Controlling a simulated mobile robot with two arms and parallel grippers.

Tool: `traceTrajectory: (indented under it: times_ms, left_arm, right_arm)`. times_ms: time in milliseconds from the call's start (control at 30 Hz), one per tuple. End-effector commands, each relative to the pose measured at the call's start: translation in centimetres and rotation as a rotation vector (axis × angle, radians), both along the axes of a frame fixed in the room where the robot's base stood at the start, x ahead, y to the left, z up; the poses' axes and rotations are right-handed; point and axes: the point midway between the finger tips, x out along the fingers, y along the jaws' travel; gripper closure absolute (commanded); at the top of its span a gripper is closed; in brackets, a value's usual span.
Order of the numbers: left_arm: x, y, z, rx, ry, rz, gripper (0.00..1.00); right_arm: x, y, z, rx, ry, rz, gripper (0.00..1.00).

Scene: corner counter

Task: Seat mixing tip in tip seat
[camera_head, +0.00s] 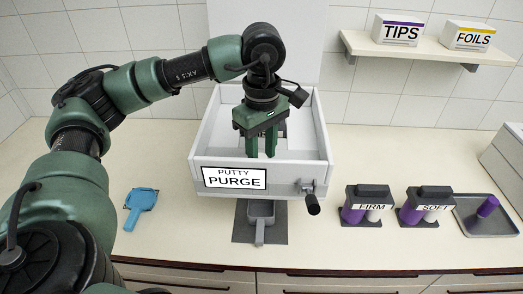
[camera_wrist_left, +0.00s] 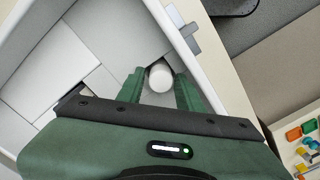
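My left gripper (camera_head: 256,152) points down into the white open-topped bin labelled PUTTY PURGE (camera_head: 207,158). Its two green fingers stand apart in the head view. In the left wrist view a white round thing (camera_wrist_left: 160,77) shows between the fingers of my left gripper (camera_wrist_left: 160,82); I cannot tell whether it is the tip seat or another part, and no grip on it shows. A purple, tip-like piece (camera_head: 488,206) lies on a grey tray (camera_head: 478,229) at the right; I cannot tell whether it is the mixing tip. My right gripper is not in view.
FIRM (camera_head: 367,207) and SOFT (camera_head: 424,208) cartridge holders stand left of the tray. A crank handle (camera_head: 312,203) sticks out of the bin's front. TIPS (camera_head: 399,31) and FOILS (camera_head: 470,37) boxes are on a shelf.

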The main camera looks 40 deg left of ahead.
Motion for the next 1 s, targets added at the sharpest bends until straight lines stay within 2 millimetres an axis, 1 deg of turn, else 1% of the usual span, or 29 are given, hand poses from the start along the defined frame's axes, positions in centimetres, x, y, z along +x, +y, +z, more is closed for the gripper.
traceTrajectory:
  times_ms: [133, 167, 233, 367, 500, 533, 600, 700, 800, 1000]
  left_arm:
    - [0.0, 0.0, 0.6, 0.000, -0.001, 0.000, 0.64]
    - [0.1, 0.0, 0.7, -0.001, -0.003, 0.000, 0.64]
    - [0.1, -0.1, 1.6, -0.001, -0.004, -0.001, 0.64]
    - [0.2, -0.1, 4.4, -0.001, -0.006, -0.002, 0.64]
    - [0.1, -0.1, 7.9, -0.001, -0.006, -0.001, 0.64]
    - [0.1, -0.1, 8.7, 0.001, -0.006, -0.001, 0.64]
    - [0.1, 0.0, 9.8, 0.001, -0.005, 0.000, 0.64]
    - [0.1, -0.1, 11.1, 0.001, -0.003, -0.001, 0.64]
    - [0.1, -0.1, 11.9, 0.001, -0.001, -0.001, 0.64]
    - [0.1, 0.0, 12.3, 0.001, 0.000, -0.001, 0.64]
  right_arm:
    - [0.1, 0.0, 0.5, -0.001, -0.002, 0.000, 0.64]
    - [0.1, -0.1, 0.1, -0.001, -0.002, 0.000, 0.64]
    - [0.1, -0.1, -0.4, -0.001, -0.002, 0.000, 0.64]
    - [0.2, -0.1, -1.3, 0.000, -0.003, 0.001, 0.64]
    - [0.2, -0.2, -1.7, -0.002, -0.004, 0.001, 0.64]
    - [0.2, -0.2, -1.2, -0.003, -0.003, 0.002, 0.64]
    - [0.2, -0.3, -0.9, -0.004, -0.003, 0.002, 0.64]
    - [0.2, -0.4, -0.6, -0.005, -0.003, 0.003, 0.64]
    - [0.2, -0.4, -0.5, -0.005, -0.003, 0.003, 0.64]
    - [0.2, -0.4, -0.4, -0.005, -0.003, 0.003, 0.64]
